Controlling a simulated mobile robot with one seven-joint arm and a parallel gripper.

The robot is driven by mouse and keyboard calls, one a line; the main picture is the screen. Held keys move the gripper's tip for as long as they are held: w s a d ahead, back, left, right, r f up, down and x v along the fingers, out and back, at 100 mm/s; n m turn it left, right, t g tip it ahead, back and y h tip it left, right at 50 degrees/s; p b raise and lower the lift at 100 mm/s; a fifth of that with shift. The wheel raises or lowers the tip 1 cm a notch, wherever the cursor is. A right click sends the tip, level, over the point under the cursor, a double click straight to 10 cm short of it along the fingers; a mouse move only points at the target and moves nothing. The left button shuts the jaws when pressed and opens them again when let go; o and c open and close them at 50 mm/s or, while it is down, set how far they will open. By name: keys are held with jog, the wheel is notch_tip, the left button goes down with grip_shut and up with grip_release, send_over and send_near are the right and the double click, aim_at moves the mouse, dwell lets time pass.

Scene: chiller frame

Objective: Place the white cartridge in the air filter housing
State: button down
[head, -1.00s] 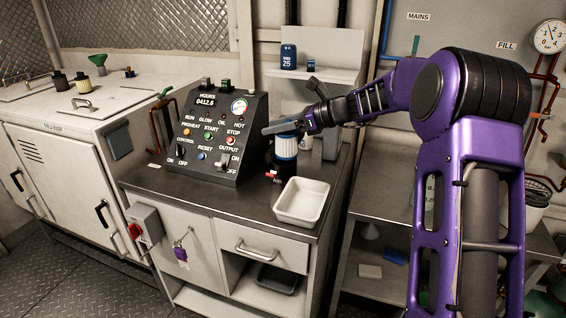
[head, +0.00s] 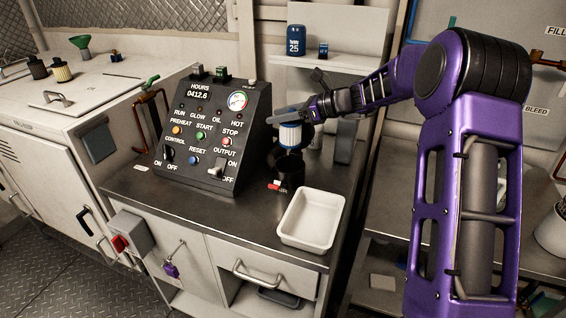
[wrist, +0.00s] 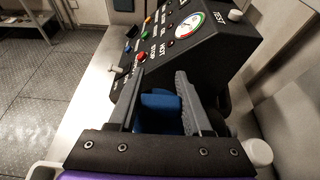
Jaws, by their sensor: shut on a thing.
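The white cartridge (head: 290,138) has a blue top and hangs upright from my gripper (head: 289,115). My gripper is shut on its blue top, which also shows between the fingers in the wrist view (wrist: 161,103). The air filter housing (head: 289,174) is a black open cup on the worktop, to the right of the control panel. In the head view the cartridge's lower end appears just above the housing's rim; the exact gap and alignment are unclear. The wrist view hides the white body and the housing.
The sloped control panel (head: 211,135) stands close left of the housing. A white tray (head: 311,220) lies in front on the worktop. A shelf with a blue canister (head: 296,40) is behind. A cream filter (head: 62,70) and green funnel (head: 80,43) stand on the left cabinet.

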notch_tip(320, 180, down, 13)
jog(key=shift+f+b, duration=0.15)
jog(key=shift+b, duration=0.45)
jog(key=shift+f, duration=0.15)
jog(key=shift+c, duration=1.7)
grip_release()
jog(key=shift+d+r, duration=0.25)
jog(key=shift+r, duration=0.05)
jog(key=v, duration=1.1)
jog(key=shift+s+d+p, duration=0.15)
jog(key=shift+s+p, duration=0.05)
jog(key=shift+p, duration=0.1)
jog(key=shift+r, duration=0.1)
